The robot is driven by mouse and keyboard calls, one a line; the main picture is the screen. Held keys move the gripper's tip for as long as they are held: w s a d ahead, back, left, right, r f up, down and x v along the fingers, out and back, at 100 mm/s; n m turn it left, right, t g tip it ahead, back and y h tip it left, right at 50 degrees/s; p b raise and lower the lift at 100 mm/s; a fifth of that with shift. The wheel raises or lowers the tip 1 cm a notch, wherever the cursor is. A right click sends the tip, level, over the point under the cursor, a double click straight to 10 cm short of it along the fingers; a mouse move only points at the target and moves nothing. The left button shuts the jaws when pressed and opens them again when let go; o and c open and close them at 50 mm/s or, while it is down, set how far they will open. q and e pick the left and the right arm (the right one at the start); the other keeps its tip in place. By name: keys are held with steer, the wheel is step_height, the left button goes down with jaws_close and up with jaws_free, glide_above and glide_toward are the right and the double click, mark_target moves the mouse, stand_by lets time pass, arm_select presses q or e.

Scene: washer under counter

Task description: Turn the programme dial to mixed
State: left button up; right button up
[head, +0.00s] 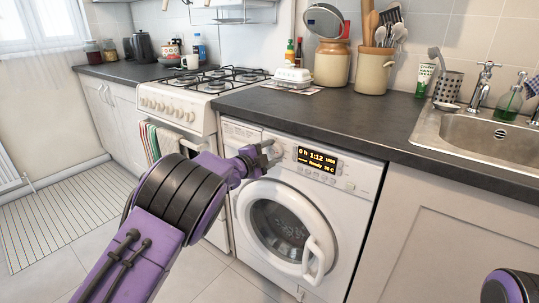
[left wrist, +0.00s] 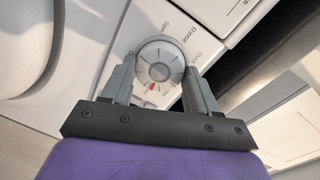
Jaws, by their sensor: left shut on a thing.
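The washer (head: 233,196) stands under the counter with its round door closed. Its programme dial (left wrist: 160,65) is a round grey-white knob with a red mark near its lower edge in the left wrist view. Printed labels surround it, only partly readable. My left gripper (left wrist: 160,79) is shut on the dial, one finger on each side. In the head view the left gripper (head: 266,154) reaches the panel left of the lit display (head: 319,160) and hides the dial. My right gripper is not in view.
The dark counter (head: 400,135) overhangs just above the washer panel. A white stove (head: 180,115) with hanging towels stands to the left. A sink (head: 480,135) and cupboard are at the right. The floor in front of the stove is clear.

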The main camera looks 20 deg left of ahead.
arm_select(q)
steer(key=shift+f, duration=0.15)
steer(key=o, duration=1.1)
steer(key=shift+c, duration=0.2)
steer(key=shift+s, duration=0.1)
steer(key=v, duration=1)
steer(key=shift+s, duration=0.25)
steer(key=shift+a, duration=0.15)
